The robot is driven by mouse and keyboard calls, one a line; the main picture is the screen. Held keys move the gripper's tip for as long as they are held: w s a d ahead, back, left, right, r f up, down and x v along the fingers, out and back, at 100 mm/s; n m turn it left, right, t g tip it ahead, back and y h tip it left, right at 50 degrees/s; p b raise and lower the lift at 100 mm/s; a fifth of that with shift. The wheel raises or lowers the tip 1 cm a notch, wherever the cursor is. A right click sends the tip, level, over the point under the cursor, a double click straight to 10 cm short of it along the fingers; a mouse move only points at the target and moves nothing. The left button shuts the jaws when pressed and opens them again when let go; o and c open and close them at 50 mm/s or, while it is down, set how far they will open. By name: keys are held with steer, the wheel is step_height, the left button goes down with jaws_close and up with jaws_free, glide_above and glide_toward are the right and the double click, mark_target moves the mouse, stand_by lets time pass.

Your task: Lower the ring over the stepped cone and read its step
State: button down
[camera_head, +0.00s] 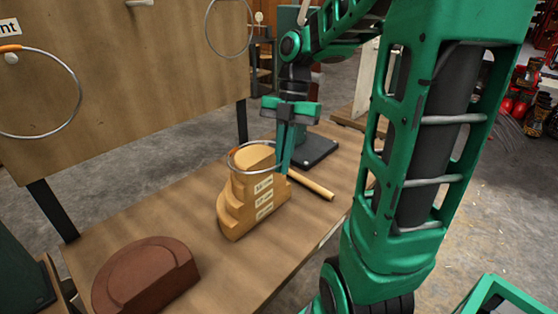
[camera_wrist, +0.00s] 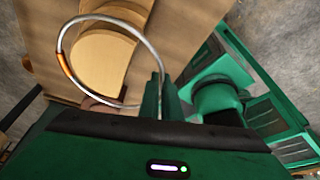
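The stepped cone (camera_head: 236,203) is a pale wooden half-cone standing upright on the bench, with small labels on its flat face. Its rounded steps also show in the wrist view (camera_wrist: 98,62). A thin metal ring (camera_head: 231,158) with an orange-brown wrapped part is level with the cone's top in the head view. My gripper (camera_head: 283,168) is shut on the ring's edge, just right of the cone's top. The wrist view shows the ring (camera_wrist: 75,24) reaching up and left from my fingers (camera_wrist: 155,97), with much of the cone inside its outline. I cannot tell whether ring and cone touch.
A brown half-round block (camera_head: 148,277) lies at the bench's near left. A wooden rod (camera_head: 315,188) lies right of the cone, and a dark base plate (camera_head: 318,152) is behind. An upright board (camera_head: 130,80) carries more rings (camera_head: 79,92). Bare bench (camera_head: 195,225) separates block and cone.

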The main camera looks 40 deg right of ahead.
steer(key=shift+t, duration=0.4)
steer(key=shift+f, duration=0.1)
steer(key=shift+s+f+y, duration=0.1)
steer(key=shift+f+y, duration=0.2)
steer(key=shift+f, duration=1.1)
steer(key=shift+f+t, duration=0.1)
steer(key=shift+t, duration=0.2)
steer(key=shift+f, duration=1.35)
steer(key=c, duration=2)
jaws_free()
steer(key=o, duration=0.6)
steer(key=shift+c, duration=0.2)
